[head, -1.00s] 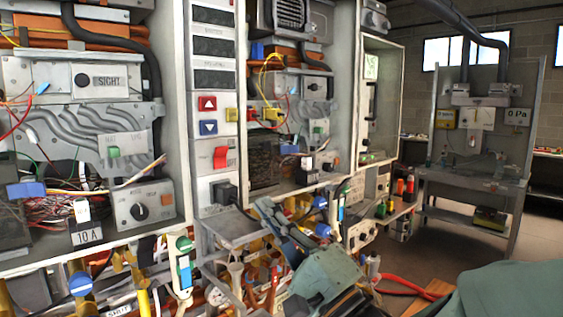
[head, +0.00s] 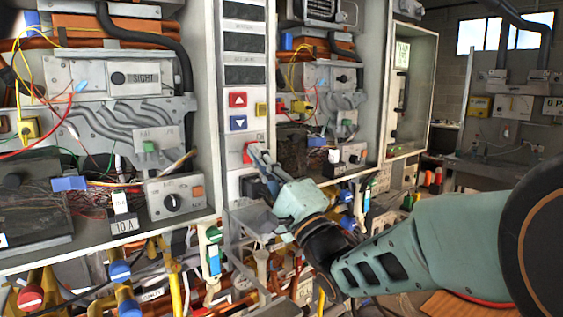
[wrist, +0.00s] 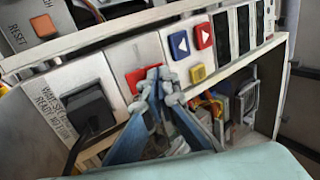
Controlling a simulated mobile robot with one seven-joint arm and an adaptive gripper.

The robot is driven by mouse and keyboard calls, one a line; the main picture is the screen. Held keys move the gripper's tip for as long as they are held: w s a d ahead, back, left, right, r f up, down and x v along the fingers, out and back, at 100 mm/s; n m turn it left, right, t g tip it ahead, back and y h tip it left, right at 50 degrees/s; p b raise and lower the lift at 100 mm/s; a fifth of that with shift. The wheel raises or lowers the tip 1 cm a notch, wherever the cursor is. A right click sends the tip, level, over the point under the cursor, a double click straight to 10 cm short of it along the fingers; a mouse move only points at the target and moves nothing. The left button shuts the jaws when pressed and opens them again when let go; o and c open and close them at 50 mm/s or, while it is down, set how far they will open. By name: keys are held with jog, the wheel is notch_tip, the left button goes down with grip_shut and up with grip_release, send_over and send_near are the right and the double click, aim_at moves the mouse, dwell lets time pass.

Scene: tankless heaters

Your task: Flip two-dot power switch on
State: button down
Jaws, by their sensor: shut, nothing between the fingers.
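A red rocker switch (head: 247,152) sits on the narrow central panel, below the red and blue arrow buttons. In the wrist view the red switch (wrist: 136,80) is partly hidden behind my fingertips. My gripper (head: 257,150) is shut and empty, its fingertips at the switch's right side in the head view. In the wrist view my gripper (wrist: 158,78) overlaps the switch's edge; I cannot tell whether it touches. No dot marks can be made out on the switch, and its on or off position is unclear.
A black plug (wrist: 90,110) sits in a socket beside the switch. A red arrow button (head: 238,100), a blue arrow button (head: 238,123) and a small yellow button (head: 261,109) are close by. Open cabinets with wires and pipes flank the panel.

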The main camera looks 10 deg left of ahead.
jog(key=shift+r, duration=0.1)
dwell(0.3)
jog(key=shift+w+a+r+g+p, duration=0.15)
jog(key=shift+r+g+p, duration=0.2)
jog(key=shift+p, duration=0.5)
jog(key=shift+a+r+g+h+p, duration=0.15)
jog(key=shift+r+g+h+p, duration=0.2)
jog(key=shift+p, duration=0.55)
jog(key=shift+w+f+h, duration=0.1)
jog(key=shift+f+h, duration=0.15)
jog(key=shift+f, duration=0.15)
jog(key=shift+b, duration=0.3)
